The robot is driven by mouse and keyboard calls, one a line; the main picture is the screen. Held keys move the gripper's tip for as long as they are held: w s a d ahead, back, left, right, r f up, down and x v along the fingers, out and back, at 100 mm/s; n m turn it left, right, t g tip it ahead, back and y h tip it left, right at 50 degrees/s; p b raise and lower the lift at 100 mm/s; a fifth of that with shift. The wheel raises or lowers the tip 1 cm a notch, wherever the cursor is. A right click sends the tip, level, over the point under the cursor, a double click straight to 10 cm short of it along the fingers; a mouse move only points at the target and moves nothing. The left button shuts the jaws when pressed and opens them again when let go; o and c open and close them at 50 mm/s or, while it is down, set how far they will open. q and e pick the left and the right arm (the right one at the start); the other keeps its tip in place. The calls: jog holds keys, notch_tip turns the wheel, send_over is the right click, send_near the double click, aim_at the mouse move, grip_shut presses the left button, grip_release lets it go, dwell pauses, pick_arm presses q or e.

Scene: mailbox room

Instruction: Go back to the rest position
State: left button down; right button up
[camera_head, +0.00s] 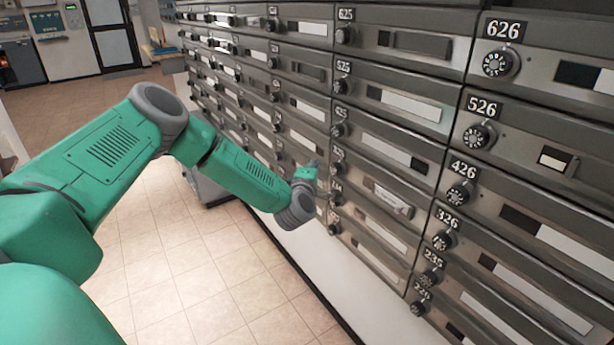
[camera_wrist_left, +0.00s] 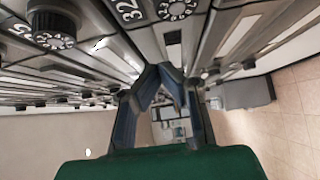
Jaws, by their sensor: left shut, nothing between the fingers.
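My left arm reaches in from the left in the head view, its wrist bent up close to the mailbox wall (camera_head: 430,110). My left gripper shows in the wrist view (camera_wrist_left: 163,74), with its two dark blue fingers converging at the tips. It is shut and empty. In the head view its fingers are too small or hidden behind the wrist to make out. I cannot tell whether the gripper touches the mailbox fronts. My right gripper is in neither view.
Numbered mailboxes with round dials, such as the 626 dial (camera_head: 498,63), fill the right side. A grey box (camera_head: 207,185) stands low against the wall, behind my forearm. The tiled floor (camera_head: 180,260) is clear to the left. Cabinets and a door (camera_head: 113,45) are far back.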

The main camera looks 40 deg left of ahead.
pick_arm(q)
jog(key=v, duration=0.6)
jog(key=shift+r, duration=0.2)
jog(key=shift+d, duration=0.15)
jog(key=s+d+f+m+g+h, duration=0.3)
jog(key=s+d+f+m+h, duration=0.25)
jog(key=d+f, duration=0.4)
jog(key=s+d+f+m+g+h, duration=0.2)
jog(key=s+d+f+m+h, duration=0.35)
jog(key=d, duration=0.65)
jog(key=s+d+f+m+g, duration=0.2)
jog(key=s+f+m, duration=0.1)
jog(key=s, duration=0.3)
jog(key=s+d+f+m+g, duration=0.1)
jog(key=s+f+m+g, duration=0.1)
jog(key=s+m, duration=0.35)
jog(key=s+a+m+g+y, duration=0.1)
jog(key=s+a+m+g, duration=0.1)
jog(key=s, duration=0.7)
jog(key=s+a+f+m+g+y, duration=0.1)
jog(key=s+a+g, duration=0.3)
jog(key=s, duration=0.4)
jog(key=shift+s+m+y, duration=0.35)
jog(key=shift+m+y, duration=0.15)
jog(key=shift+m, duration=0.25)
